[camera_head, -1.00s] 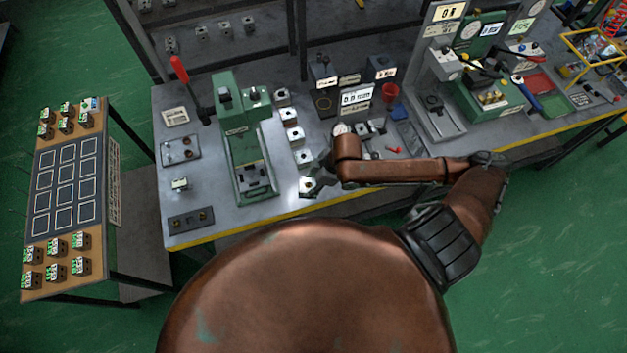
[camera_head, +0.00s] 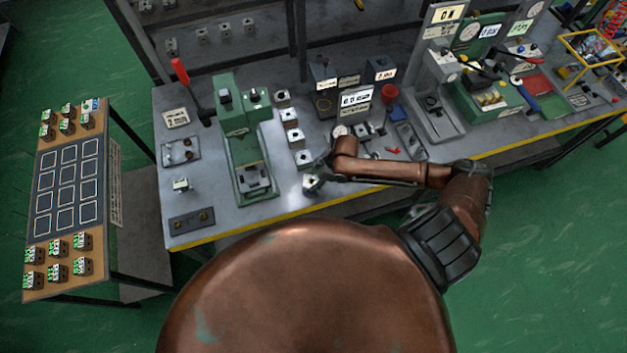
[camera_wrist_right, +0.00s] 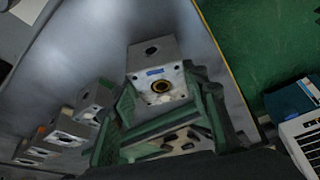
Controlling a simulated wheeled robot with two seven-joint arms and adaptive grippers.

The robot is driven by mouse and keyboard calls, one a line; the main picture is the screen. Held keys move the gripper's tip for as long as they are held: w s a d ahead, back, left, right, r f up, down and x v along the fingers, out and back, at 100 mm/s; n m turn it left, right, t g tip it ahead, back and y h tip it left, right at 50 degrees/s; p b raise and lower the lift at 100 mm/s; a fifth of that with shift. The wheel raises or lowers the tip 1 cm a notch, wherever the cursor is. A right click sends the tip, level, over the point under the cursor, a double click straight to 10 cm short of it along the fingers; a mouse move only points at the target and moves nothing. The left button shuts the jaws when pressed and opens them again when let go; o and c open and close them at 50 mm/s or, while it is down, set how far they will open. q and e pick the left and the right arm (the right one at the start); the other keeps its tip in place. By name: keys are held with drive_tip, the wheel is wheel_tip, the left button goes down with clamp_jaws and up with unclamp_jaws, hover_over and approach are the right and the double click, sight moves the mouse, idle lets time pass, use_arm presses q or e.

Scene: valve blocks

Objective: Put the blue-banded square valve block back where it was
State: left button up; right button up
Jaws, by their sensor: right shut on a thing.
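The blue-banded square valve block (camera_wrist_right: 158,60) is a pale metal cube with a dark round bore and a small blue mark on its near face. My right gripper (camera_wrist_right: 161,97) is shut on it, a green finger at either side. In the head view, the block (camera_head: 311,183) is at the front end of the row of blocks, near the bench's yellow front edge, with my right gripper (camera_head: 318,178) beside it. I cannot tell whether its underside touches the bench. My left gripper is not in view.
Several similar blocks (camera_head: 303,158) run back in a row behind the held one. A green press (camera_head: 250,150) with a red-handled lever stands to the left. Dark stands and a red cup (camera_head: 389,93) are behind to the right. Bare bench (camera_head: 225,222) lies at the front left.

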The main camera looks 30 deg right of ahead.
drive_tip(key=o, duration=1.6)
drive_tip(key=shift+c, duration=0.2)
drive_tip(key=v, duration=1.2)
